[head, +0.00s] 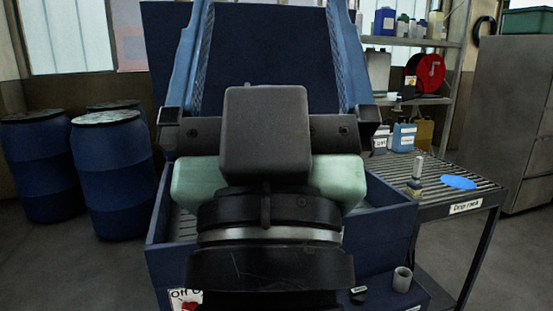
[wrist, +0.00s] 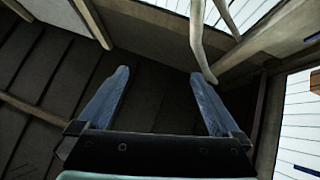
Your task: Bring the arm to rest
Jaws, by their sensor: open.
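My gripper (head: 268,8) is raised in front of the head camera, with its two blue fingers pointing up and spread wide apart. Nothing is between them. In the wrist view the gripper (wrist: 159,74) also shows open and empty, against a dark panelled ceiling with beams. My wrist and the pale green gripper body block the middle of the head view. They hide much of the blue bin (head: 385,222) behind them.
A grey cup (head: 402,279) stands low at the front. Blue drums (head: 116,180) stand on the left. A grey cabinet (head: 515,120) stands at far right.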

